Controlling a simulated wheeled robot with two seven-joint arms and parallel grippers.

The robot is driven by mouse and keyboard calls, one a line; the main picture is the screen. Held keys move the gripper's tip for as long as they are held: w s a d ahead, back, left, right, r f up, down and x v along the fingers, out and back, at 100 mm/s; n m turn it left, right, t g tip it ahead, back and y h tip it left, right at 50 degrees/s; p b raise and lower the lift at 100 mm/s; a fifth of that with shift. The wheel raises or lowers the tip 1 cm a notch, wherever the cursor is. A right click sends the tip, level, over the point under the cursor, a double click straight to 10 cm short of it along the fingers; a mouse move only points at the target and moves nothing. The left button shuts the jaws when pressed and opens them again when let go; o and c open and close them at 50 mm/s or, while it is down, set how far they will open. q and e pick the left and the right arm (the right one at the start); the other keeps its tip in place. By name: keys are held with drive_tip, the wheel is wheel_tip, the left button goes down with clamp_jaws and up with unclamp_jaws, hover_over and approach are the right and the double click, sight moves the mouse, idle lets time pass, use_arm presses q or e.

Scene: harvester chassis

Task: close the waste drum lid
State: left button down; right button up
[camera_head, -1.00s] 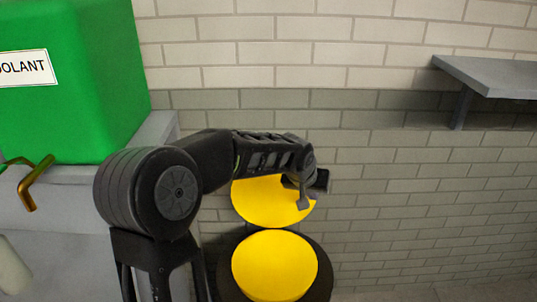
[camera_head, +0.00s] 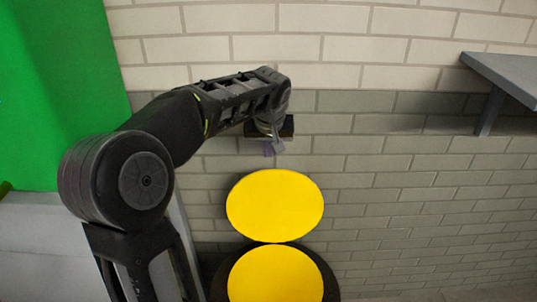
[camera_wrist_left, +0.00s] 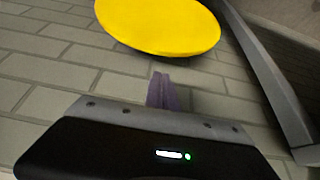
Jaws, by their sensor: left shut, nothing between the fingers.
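The waste drum (camera_head: 330,287) is at the bottom of the head view, with a dark rim around a round yellow face. Its yellow lid (camera_head: 275,205) stands raised behind it, open, near the brick wall. My left gripper (camera_head: 272,148) is above the lid and apart from it. Its purple-grey fingers are together and empty in the left wrist view (camera_wrist_left: 162,90). A yellow disc, apparently the lid (camera_wrist_left: 160,25), lies beyond the fingertips there, with a gap between. My right gripper is out of view.
A green container (camera_head: 50,90) stands on a grey bench (camera_head: 40,235) at the left. A grey wall shelf (camera_head: 510,75) juts out at the upper right. The brick wall (camera_head: 400,190) is close behind the drum. The space right of the drum looks clear.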

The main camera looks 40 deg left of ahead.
use_arm(q)
drive_tip(key=shift+w+a, duration=0.1)
drive_tip(key=shift+w, duration=0.05)
drive_tip(key=shift+s+d+r, duration=0.15)
drive_tip(key=shift+s+d, duration=0.05)
drive_tip(key=shift+p+x, duration=0.6)
drive_tip(key=shift+x, duration=4.5)
